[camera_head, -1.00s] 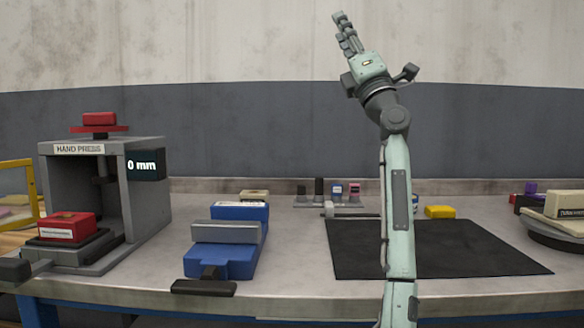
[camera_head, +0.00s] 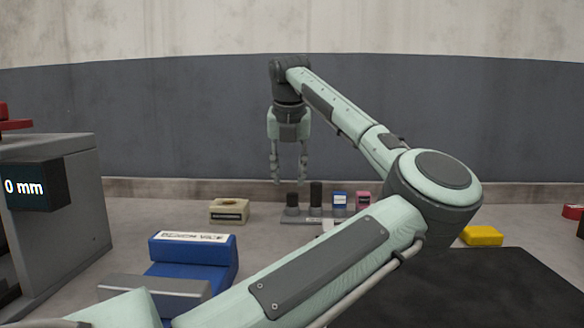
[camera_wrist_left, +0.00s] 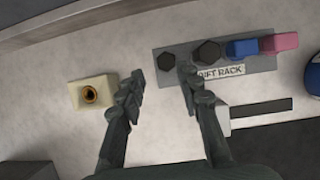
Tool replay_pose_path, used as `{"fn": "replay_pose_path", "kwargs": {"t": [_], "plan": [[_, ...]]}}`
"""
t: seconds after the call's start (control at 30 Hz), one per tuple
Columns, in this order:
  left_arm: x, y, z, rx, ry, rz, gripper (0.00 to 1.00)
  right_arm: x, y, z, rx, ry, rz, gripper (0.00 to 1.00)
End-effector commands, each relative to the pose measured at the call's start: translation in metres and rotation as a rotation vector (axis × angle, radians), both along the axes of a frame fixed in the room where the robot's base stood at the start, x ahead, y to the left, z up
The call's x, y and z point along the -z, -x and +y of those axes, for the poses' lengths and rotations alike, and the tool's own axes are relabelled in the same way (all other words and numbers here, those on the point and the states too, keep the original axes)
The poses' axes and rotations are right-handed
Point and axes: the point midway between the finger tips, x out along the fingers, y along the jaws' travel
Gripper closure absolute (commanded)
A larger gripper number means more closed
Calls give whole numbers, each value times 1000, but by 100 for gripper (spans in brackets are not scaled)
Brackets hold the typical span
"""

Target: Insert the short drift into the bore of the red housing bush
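The drift rack (camera_head: 300,221) stands at the back of the bench. It holds two dark drifts, one blue and one pink piece. The shorter dark drift (camera_head: 292,203) is at its left end, and also shows in the left wrist view (camera_wrist_left: 166,61). My right gripper is not in view.
A cream block with a bore (camera_head: 229,211) sits left of the rack. A blue bench vice (camera_head: 192,250) and the grey hand press (camera_head: 60,225) stand at left. A black mat (camera_head: 460,290) and yellow block (camera_head: 483,236) lie right. My left arm crosses the front.

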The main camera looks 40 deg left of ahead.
Motion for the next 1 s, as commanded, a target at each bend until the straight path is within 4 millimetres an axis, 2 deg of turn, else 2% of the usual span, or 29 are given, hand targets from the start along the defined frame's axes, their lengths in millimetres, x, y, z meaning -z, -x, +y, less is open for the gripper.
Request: {"fn": "replay_pose_path", "kwargs": {"t": [0.07, 0.17, 0.6, 0.77, 1.0], "plan": [[2, -3, -7, 21, 31, -4, 66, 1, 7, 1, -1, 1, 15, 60], [10, -6, -8, 29, 43, -3, 66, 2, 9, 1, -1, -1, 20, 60], [66, -23, 8, 26, 38, -2, 66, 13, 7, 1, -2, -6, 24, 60], [74, -25, 10, 26, 37, -4, 66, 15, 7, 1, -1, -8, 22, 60], [74, -26, 10, 26, 37, -4, 66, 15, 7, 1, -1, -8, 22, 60]]}}
